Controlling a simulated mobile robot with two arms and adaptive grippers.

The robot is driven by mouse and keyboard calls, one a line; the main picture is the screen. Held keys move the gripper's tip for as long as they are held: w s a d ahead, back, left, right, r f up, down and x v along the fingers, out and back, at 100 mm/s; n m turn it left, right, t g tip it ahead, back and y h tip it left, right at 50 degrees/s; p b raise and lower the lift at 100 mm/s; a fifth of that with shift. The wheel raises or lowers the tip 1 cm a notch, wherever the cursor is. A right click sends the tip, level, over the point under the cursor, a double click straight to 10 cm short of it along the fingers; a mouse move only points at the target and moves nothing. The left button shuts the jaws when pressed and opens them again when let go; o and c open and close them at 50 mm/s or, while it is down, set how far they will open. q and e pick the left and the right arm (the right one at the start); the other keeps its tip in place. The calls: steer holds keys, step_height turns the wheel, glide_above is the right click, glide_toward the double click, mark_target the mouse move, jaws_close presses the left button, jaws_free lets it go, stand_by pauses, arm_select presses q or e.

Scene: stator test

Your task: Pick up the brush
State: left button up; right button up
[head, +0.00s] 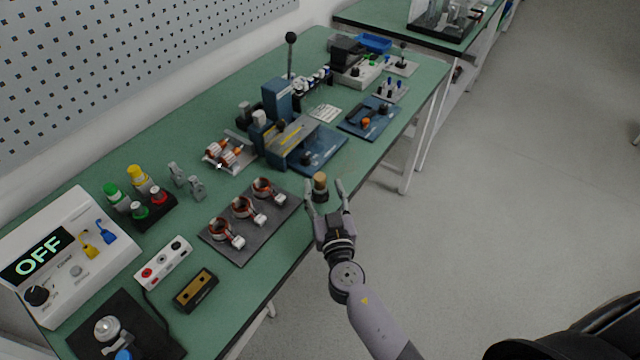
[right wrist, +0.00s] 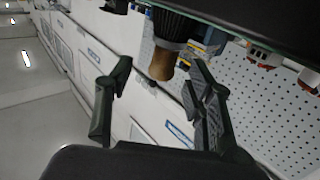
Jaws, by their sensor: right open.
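The brush (head: 320,181) is near the front edge of the green table, with a tan wooden end on top and a dark part below. In the right wrist view the tan end of the brush (right wrist: 162,64) and its black ribbed part show between and beyond the two fingers. My right gripper (head: 324,189) is open, with its fingertips on either side of the brush in the head view. The right gripper also shows in the right wrist view (right wrist: 160,80), with gaps on both sides of the tan end. My left gripper is out of view.
The green table (head: 225,110) holds a dark plate (head: 270,226) with copper-wound stators left of the gripper. A blue press fixture (head: 318,160) stands just behind. A white box reading OFF (head: 85,265) is at the far left. Open floor lies to the right.

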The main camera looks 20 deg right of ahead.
mark_target(321, 184)
steer(key=shift+w+d+r+p, duration=0.1)
steer(key=shift+w+p, duration=0.4)
steer(key=shift+w, duration=1.45)
steer(key=shift+c, duration=0.4)
jaws_close()
